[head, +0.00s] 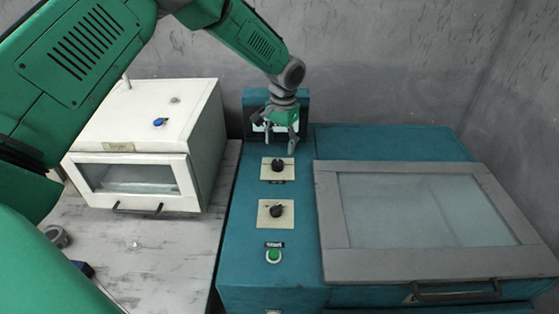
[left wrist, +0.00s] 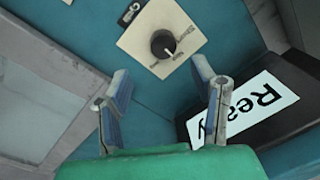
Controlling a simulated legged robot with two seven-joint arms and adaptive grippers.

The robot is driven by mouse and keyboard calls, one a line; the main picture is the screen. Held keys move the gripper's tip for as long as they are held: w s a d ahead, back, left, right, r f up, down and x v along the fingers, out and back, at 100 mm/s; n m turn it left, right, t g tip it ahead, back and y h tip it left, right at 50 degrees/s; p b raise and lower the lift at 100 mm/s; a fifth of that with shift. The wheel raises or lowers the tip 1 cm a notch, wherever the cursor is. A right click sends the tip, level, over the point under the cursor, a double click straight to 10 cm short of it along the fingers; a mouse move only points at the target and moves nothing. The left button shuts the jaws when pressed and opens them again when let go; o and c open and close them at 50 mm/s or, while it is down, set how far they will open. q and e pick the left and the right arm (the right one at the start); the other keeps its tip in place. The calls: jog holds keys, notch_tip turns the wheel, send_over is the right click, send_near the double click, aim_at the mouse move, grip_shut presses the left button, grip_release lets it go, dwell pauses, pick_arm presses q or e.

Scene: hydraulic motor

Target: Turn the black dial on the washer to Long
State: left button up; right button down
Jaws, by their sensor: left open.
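The teal washer (head: 237,222) has two black dials on beige plates. The upper dial (head: 277,166) sits near the back of the panel and the lower dial (head: 276,211) is closer to me. My left gripper (head: 280,146) is open and empty, just behind and above the upper dial. In the left wrist view, a black dial (left wrist: 163,43) lies beyond the gap between the open fingers (left wrist: 160,75), apart from them. A small white mark on it points toward the lower right of that picture. The dial labels are too small to read. My right gripper does not show.
A black display reading "Ready" (left wrist: 265,105) stands close beside the right finger in the wrist view. A green button (head: 274,256) is in front of the dials. A grey-framed glass lid (head: 327,222) lies to the right. A white box (head: 205,150) stands left.

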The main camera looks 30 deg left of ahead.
aim_at(278, 162)
pick_arm(q)
jog(key=f, duration=0.2)
jog(key=a+f, duration=0.1)
jog(key=f, duration=0.2)
jog(key=f+p, duration=0.1)
jog(key=f, duration=0.2)
jog(key=shift+w+a+f, duration=0.1)
jog(key=shift+a, duration=0.15)
jog(key=shift+d, duration=0.35)
jog(key=shift+c, duration=0.8)
jog(key=c, duration=1)
